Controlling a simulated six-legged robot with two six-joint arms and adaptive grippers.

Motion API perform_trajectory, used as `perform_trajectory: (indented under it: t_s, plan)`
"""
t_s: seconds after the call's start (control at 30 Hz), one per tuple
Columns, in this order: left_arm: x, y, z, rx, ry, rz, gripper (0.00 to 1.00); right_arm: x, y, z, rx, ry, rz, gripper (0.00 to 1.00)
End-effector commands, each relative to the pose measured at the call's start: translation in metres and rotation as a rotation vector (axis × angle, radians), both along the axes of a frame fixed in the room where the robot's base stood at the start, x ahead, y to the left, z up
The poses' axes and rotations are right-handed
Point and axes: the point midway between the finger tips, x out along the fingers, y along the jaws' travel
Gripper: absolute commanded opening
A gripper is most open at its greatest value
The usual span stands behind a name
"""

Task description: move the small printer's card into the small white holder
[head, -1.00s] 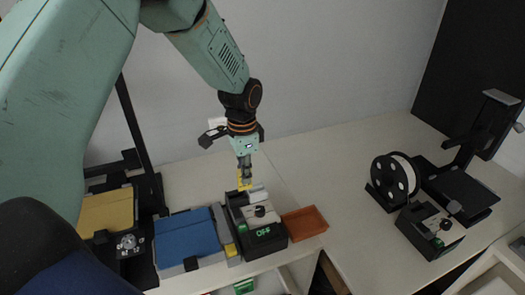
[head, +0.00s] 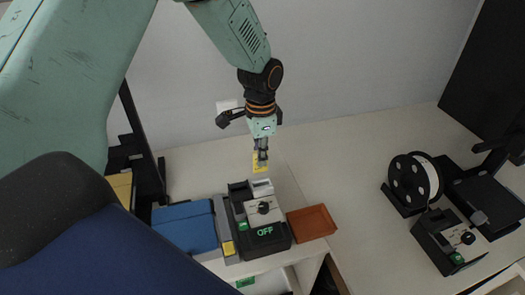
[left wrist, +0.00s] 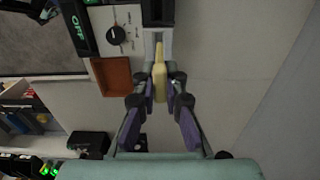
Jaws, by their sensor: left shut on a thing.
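The card is above and behind a black machine (head: 275,243) with a green OFF sign and a knob. A small white block (head: 262,187), which may be the holder, is at the machine's back edge, just below the card. A gap seems to show between card and block. My right gripper is not in view.
An orange tray (head: 312,222) lies right of the machine. Blue (head: 186,229) and grey boxes stand to its left. A black spool (head: 413,182) and a second small machine (head: 452,242) stand at the right. The counter between is clear. A dark blue shape covers the lower left.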

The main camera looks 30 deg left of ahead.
Motion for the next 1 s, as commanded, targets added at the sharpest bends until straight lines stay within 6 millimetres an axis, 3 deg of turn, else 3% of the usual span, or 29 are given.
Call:
perform_trajectory:
  t_s: [0.37,1.0]
  plan:
    - [0.003,0.0,-0.038,0.0,-0.001,0.0,0.0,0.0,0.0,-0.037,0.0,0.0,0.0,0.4]
    - [0.008,0.002,-0.034,-0.001,0.001,-0.001,0.0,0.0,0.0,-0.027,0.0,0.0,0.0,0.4]
